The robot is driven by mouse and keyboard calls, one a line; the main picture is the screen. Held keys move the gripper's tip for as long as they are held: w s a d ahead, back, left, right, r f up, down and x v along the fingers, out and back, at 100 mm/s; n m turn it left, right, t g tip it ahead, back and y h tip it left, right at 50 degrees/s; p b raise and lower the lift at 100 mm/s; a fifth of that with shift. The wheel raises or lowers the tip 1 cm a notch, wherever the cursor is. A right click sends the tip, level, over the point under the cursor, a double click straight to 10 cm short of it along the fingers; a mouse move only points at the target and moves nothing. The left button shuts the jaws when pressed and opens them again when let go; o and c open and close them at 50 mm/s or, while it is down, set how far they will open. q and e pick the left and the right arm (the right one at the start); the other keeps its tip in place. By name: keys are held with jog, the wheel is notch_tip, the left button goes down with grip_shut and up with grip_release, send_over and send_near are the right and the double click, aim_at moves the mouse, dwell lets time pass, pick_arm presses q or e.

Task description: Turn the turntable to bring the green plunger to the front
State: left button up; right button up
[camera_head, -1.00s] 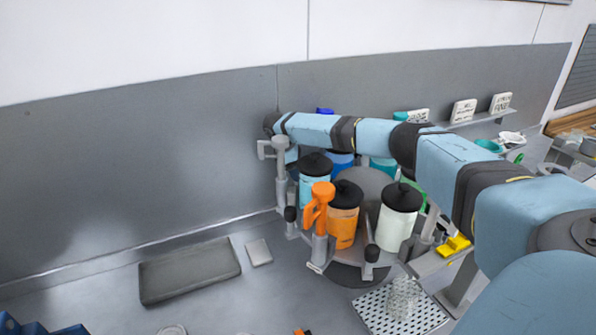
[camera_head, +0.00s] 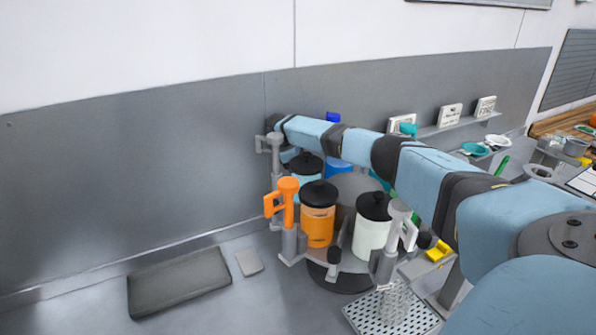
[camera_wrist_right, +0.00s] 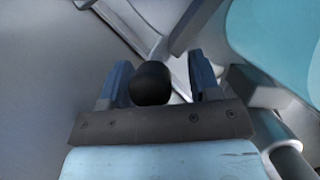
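The turntable (camera_head: 338,279) carries several lidded drums. The orange drum (camera_head: 318,225) and white drum (camera_head: 370,240) face the front; a light blue drum (camera_head: 306,185) is behind at the left. An orange plunger (camera_head: 288,200) stands at front left and a grey-white plunger (camera_head: 400,215) at front right. No green plunger is clearly visible; my right arm covers the right rear. My right gripper (camera_wrist_right: 159,62) is open, with a black knob (camera_wrist_right: 152,84) between its spread fingers and a gap at right. In the head view its fingers are hidden behind the turntable's left side. My left gripper is out of view.
A perforated tray (camera_head: 365,320) holds a clear textured vessel at front right. A dark grey mat (camera_head: 178,280) and a small grey plate (camera_head: 249,262) lie at left. A grey wall panel is close behind. A yellow piece (camera_head: 438,251) sits at right.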

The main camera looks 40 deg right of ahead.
jog(key=shift+r, duration=0.1)
jog(key=shift+r, duration=0.3)
notch_tip(320, 180, up, 19)
jog(key=shift+r, duration=0.15)
